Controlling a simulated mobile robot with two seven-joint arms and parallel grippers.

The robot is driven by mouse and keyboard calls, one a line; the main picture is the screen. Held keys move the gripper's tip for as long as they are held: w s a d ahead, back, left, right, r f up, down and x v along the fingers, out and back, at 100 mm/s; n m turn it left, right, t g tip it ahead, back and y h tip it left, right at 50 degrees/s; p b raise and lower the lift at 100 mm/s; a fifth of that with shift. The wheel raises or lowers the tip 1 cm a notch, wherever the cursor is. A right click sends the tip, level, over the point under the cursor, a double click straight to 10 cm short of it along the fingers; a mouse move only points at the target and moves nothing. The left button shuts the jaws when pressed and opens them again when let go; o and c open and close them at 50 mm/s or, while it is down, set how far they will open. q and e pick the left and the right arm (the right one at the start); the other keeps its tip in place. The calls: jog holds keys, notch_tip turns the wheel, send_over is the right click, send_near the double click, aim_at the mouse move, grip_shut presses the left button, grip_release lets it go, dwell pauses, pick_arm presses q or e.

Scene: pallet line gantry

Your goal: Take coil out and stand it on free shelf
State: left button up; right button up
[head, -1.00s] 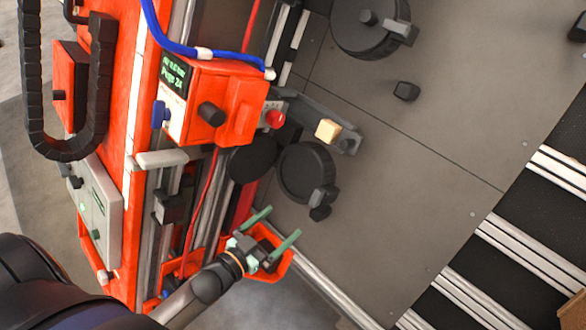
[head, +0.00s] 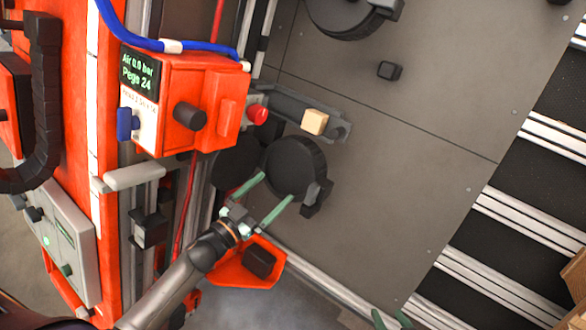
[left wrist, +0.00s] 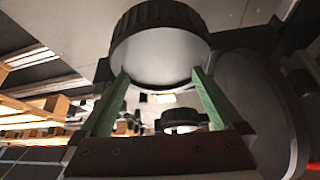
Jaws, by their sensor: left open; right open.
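No part is plainly marked as the coil; a round black part with a ridged rim (head: 293,168) is nearest my left gripper. My left gripper (head: 276,187) is open, with its green fingertips at this part's lower left edge. In the left wrist view the open fingers (left wrist: 160,72) point at the ridged part (left wrist: 160,55), one towards each side, and hold nothing visible; contact cannot be told. A red-orange shelf-like tray (head: 225,272) lies below the gripper, with a dark block (head: 260,262) on it. My right gripper's green fingertips (head: 391,319) show at the bottom edge, open.
A grey bar with a tan block (head: 315,122) lies just above the round part. A blue hose (head: 120,30) runs above. The grey plate to the right is mostly clear.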

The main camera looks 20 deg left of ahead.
aim_at(288, 173)
pick_arm(q)
jog(key=shift+b+x, duration=0.3)
jog(key=shift+x, duration=3.05)
jog(key=shift+c, duration=0.4)
grip_shut()
